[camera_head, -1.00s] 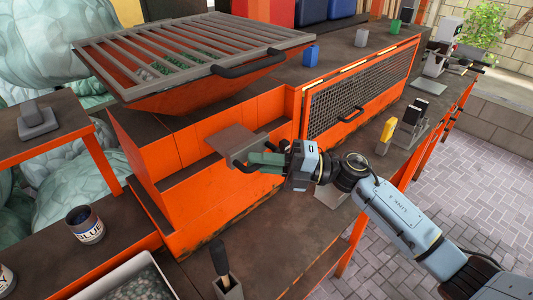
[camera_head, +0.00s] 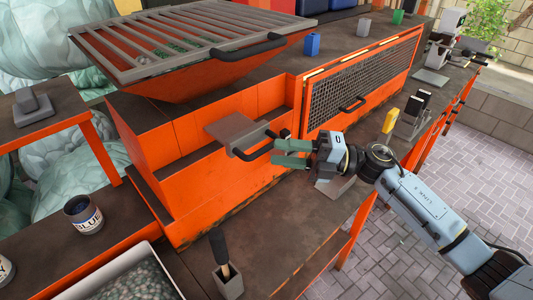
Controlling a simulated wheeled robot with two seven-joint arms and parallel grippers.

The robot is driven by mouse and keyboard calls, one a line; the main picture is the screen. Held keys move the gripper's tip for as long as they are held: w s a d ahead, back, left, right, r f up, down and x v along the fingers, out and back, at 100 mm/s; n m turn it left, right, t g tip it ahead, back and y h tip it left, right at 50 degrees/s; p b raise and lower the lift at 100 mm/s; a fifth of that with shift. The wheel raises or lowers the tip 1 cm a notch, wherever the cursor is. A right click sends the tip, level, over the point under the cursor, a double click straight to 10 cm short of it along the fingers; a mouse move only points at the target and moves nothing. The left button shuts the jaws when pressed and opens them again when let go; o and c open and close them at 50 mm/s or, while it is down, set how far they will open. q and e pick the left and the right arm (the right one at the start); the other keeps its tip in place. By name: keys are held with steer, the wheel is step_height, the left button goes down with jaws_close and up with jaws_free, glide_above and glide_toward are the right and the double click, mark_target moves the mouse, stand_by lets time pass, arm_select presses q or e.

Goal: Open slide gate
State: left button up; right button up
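The slide gate shows as a flat grey plate (camera_head: 234,129) that sticks out of the front of the orange hopper body. A black bar handle (camera_head: 262,149) runs along its front edge. My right gripper (camera_head: 272,152) is just right of the handle, its two green fingers pointing left toward it. The fingers are apart with a gap between them, and I see nothing held. Whether a fingertip touches the handle I cannot tell. My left gripper is not in view.
A grated hopper (camera_head: 190,45) with its own black handle stands above the gate. A mesh panel (camera_head: 365,85) is to the right. A yellow block (camera_head: 389,121) and a grey holder (camera_head: 228,282) stand on the brown bench (camera_head: 290,220), whose middle is mostly clear.

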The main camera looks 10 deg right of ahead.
steer(key=b+v, duration=0.1)
steer(key=v, duration=0.7)
steer(key=shift+d+b, duration=0.2)
steer(key=shift+b, duration=0.2)
steer(key=shift+s+a, duration=0.1)
